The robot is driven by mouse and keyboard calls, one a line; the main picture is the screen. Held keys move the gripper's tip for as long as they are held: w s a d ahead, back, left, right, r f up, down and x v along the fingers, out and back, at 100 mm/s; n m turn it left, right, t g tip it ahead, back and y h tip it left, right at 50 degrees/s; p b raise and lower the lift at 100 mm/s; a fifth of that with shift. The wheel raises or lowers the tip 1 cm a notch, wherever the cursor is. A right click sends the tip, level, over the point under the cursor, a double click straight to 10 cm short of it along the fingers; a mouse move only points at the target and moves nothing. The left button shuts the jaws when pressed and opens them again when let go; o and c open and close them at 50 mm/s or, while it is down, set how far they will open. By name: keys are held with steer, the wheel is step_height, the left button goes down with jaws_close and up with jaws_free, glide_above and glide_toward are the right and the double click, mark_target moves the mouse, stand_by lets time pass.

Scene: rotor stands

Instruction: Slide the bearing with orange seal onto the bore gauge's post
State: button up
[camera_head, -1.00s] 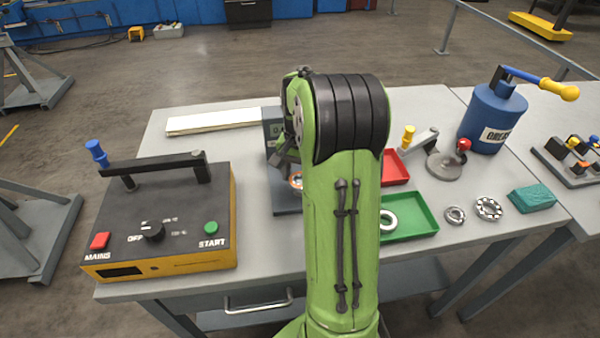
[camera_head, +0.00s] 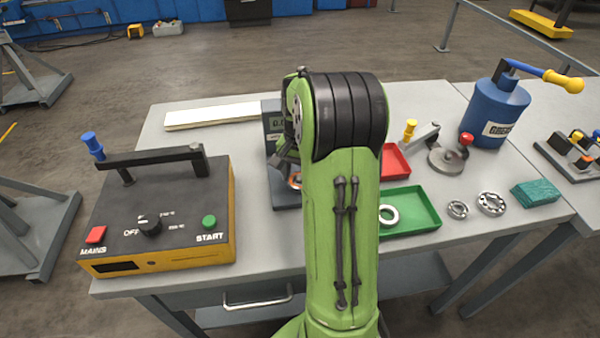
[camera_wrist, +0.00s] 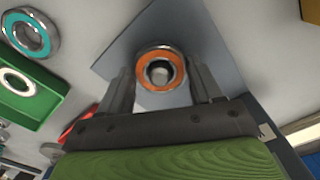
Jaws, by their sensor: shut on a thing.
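The bearing with orange seal (camera_wrist: 141,73) is between the two fingers of my gripper (camera_wrist: 163,82), which is shut on it. In the head view the bearing (camera_head: 295,180) shows as a small orange edge beside my arm. The bore gauge has a grey base plate (camera_wrist: 203,32) under the bearing and a dark display housing (camera_head: 272,125). A grey round end, apparently the post (camera_wrist: 160,73), shows inside the bearing's bore. I cannot tell whether the bearing is above the post or around it. My arm hides most of the gauge and gripper in the head view.
A green tray (camera_head: 425,224) holds a pale ring (camera_head: 388,216); a red tray (camera_head: 396,160) is behind it. A teal-sealed bearing (camera_wrist: 28,33) lies at the wrist view's upper left. A black and yellow control box (camera_head: 165,225) stands left. Metal bearings (camera_head: 490,204) lie right.

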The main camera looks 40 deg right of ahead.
steer(key=shift+f, duration=0.1)
stand_by(0.3)
steer(key=o, duration=1.1)
steer(key=shift+o, duration=0.3)
step_height(320, 180, up, 9)
steer(key=p, duration=0.8)
